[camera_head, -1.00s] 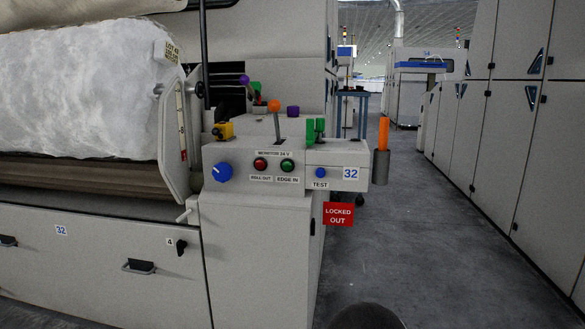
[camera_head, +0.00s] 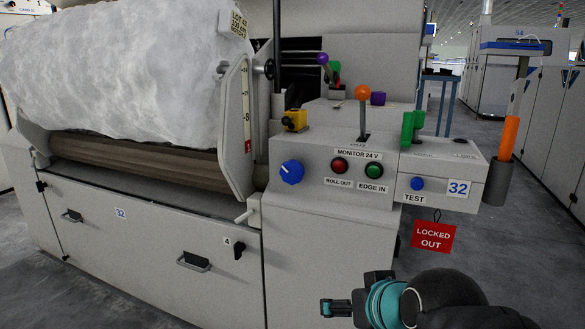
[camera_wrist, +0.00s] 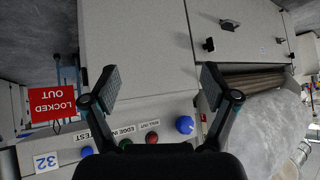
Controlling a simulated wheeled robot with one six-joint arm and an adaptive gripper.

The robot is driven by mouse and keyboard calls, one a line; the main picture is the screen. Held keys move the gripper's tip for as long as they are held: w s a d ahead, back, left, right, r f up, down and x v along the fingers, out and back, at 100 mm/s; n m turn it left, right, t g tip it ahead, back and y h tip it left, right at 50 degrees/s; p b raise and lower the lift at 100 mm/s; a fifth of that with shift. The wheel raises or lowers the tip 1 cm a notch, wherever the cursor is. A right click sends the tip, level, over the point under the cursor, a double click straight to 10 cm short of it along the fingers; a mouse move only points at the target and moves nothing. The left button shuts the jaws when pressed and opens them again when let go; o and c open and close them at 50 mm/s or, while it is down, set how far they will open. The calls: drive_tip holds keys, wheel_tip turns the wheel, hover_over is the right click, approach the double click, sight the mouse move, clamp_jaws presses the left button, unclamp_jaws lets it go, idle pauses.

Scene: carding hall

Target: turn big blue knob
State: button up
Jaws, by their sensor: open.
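The big blue knob (camera_head: 291,172) sits on the left of the grey control panel's sloped front, with a white pointer mark on it. It also shows in the wrist view (camera_wrist: 185,124), where the picture is upside down. In the head view my gripper (camera_head: 336,308) is low in front of the cabinet, below the panel and apart from the knob.
A red button (camera_head: 339,165) and a green button (camera_head: 374,171) are right of the knob. An orange-topped lever (camera_head: 363,93) and a green handle (camera_head: 411,127) rise above. A red LOCKED OUT tag (camera_head: 434,237) hangs below the panel. Open floor lies at right.

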drive_tip(key=w+a+r+t+y+p, duration=0.1)
drive_tip(key=w+a+r+t+y, duration=0.1)
drive_tip(key=w+a+r+t, duration=0.7)
drive_tip(key=m+h+p, duration=0.2)
drive_tip(key=m+h, duration=0.5)
drive_tip(key=h, duration=0.4)
approach(290, 173)
drive_tip(key=shift+g, duration=0.4)
drive_tip(key=x, duration=1.1)
drive_tip(key=shift+a+r+b, duration=0.1)
drive_tip(key=shift+r+b, duration=0.15)
drive_tip(key=shift+b, duration=0.15)
drive_tip(key=shift+c, duration=0.2)
drive_tip(key=c, duration=1.1)
